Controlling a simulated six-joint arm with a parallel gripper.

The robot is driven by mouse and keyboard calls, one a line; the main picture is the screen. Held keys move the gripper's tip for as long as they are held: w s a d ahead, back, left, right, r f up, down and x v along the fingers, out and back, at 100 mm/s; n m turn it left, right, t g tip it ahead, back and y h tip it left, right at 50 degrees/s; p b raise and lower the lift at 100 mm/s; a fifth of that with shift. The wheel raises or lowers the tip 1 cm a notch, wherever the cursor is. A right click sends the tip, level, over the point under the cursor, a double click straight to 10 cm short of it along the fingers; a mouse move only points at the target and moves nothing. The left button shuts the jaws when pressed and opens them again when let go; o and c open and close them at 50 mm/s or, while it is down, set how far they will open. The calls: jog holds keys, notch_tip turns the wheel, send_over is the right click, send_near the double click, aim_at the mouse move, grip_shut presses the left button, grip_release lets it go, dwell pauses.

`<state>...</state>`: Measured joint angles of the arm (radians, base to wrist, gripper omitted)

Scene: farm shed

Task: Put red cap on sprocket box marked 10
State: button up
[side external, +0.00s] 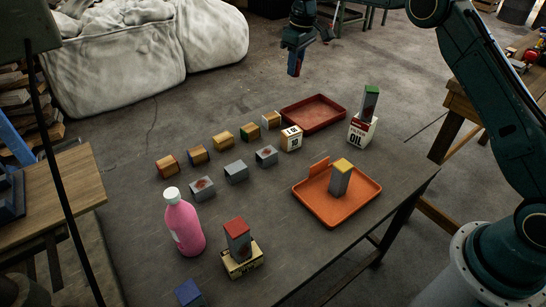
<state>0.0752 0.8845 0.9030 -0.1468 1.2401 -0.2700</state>
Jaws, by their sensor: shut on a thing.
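My gripper (304,50) is high above the far edge of the table, beyond the red tray. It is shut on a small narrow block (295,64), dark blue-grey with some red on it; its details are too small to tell. A box with white labels (291,138) and dark marks that look like 10 stands on the table in front of the red tray, well below and apart from my gripper. A grey upright block with a red top (238,239) stands on a cream box (242,260) at the table's front.
A red tray (338,118) lies empty. An orange tray (366,207) holds a yellow-topped block (340,176). A green-topped block (369,103) stands on an OIL box (361,132). A pink bottle (184,225) stands at left. Several small boxes form two rows. The right front is clear.

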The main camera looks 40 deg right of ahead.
send_over(291, 130)
jog(key=f, duration=1.5)
jog(key=shift+s+f, duration=0.25)
jog(key=shift+f, duration=0.1)
jog(key=shift+f, duration=0.1)
jog(key=shift+f, duration=2.05)
jog(key=shift+f, duration=0.1)
jog(key=o, duration=1)
jog(key=shift+c, duration=0.2)
notch_tip(291, 130, up, 12)
jog(key=s, duration=0.1)
jog(key=shift+s+d, duration=0.15)
jog(key=shift+d, duration=0.05)
